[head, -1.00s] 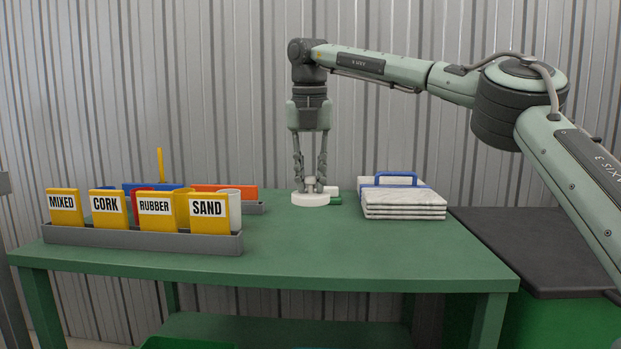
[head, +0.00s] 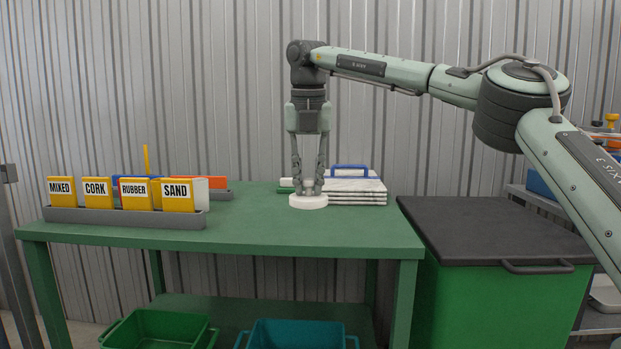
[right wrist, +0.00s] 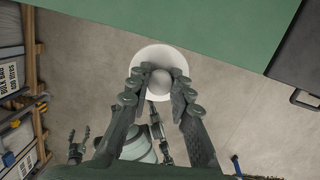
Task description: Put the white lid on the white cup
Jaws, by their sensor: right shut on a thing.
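My right gripper (head: 308,190) points down and is shut on the knob of the white lid (head: 308,202). The lid is a flat round disc, held level in the air. In the right wrist view the lid (right wrist: 150,57) lies between the fingertips (right wrist: 160,85), with floor behind it, just off the table's edge. The white cup (head: 202,193) stands on the table at the left, mostly hidden behind the SAND sign; its rim is hard to see. Dark gripper-like parts low in the right wrist view may be my left gripper; its jaws are unclear.
Yellow signs (head: 136,195) stand in a grey tray (head: 125,217) at the left of the green table (head: 260,232). A stack of marble slabs (head: 358,190) with a blue handle is behind the lid. A black-topped green bin (head: 500,230) stands right of the table.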

